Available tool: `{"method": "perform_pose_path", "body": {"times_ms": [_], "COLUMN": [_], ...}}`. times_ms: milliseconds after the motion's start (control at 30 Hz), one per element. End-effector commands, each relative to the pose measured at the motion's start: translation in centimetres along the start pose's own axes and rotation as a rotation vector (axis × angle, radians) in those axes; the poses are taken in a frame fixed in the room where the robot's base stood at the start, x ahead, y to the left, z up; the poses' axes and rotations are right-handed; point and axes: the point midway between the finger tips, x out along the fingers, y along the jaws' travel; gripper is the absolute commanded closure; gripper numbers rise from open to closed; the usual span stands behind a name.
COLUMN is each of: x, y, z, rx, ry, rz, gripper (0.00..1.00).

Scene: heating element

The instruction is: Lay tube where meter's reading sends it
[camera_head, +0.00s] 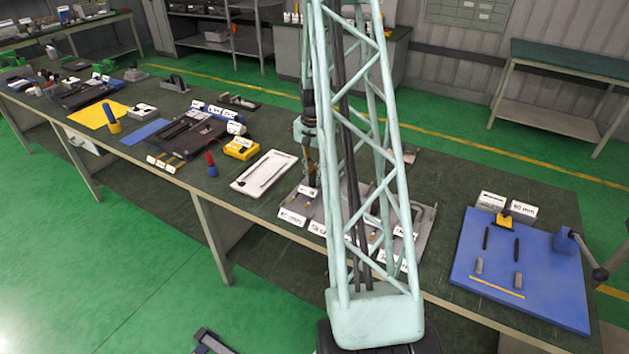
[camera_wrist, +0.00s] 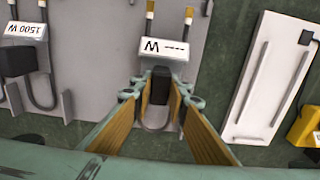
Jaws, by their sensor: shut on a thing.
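My gripper (camera_wrist: 163,98) is shut on the black block of a grey U-shaped tube (camera_wrist: 161,85), with a finger on each side. The tube's brass ends (camera_wrist: 188,16) show beyond a white label with dashes and a W (camera_wrist: 165,48). The tube is over a grey board (camera_wrist: 105,85); I cannot tell whether it touches it. In the head view my gripper (camera_head: 311,180) is at the left end of this board, partly behind my arm. A yellow box, perhaps the meter (camera_head: 241,148), stands to the left; its reading is not legible. It also shows in the wrist view (camera_wrist: 304,128).
A label reading 1500 W (camera_wrist: 23,30) marks a neighbouring place holding another black-headed tube (camera_wrist: 18,62). A white tray with two raised bars (camera_head: 240,184) lies left of the board. A blue mat (camera_head: 560,290) with small parts lies at the right.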

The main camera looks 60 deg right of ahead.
Motion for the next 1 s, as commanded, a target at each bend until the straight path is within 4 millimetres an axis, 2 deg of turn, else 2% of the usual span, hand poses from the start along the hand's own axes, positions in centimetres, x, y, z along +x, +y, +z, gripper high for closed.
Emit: {"method": "perform_pose_path", "body": {"times_ms": [200, 733, 767, 800, 900, 1000], "x": [1.6, 2.1, 2.1, 2.1, 2.0, 2.0], "y": [0.0, 0.0, 0.0, 0.0, 0.0, 0.0], "z": [0.0, 0.0, 0.0, 0.0, 0.0, 0.0], "rx": [0.000, 0.000, 0.000, 0.000, 0.000, 0.000], "ry": [0.001, 0.001, 0.001, 0.001, 0.001, 0.001], "rz": [-0.001, -0.001, -0.001, -0.001, -0.001, -0.001], "gripper": [0.99, 0.99, 0.84, 0.80, 0.72, 0.72]}}
